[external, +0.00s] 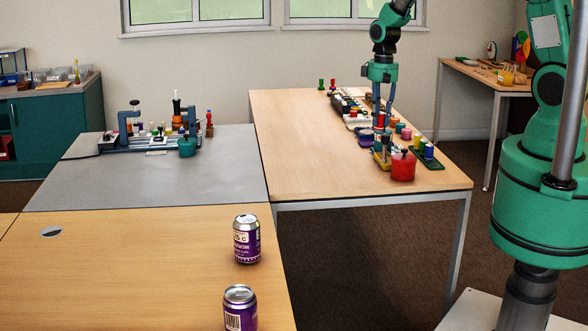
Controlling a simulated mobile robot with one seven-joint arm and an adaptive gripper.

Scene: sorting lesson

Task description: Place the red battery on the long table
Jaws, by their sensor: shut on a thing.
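My gripper (378,112) points straight down over the right side of the long wooden table (310,140), among a row of small coloured things. Its fingers are shut on a small red piece, which looks like the red battery (381,119). Its lower end is close above or among the things on the table; I cannot tell whether it touches anything. A yellow-and-dark holder (381,157) stands just in front, and a purple ring-like piece (366,139) lies to its left.
A red jar (403,167) and a green tray (428,160) with yellow and blue pieces stand near the table's front right. The table's left half is clear. A grey table with a blue rack (150,142) adjoins it. Two purple cans (247,239) stand on the front table.

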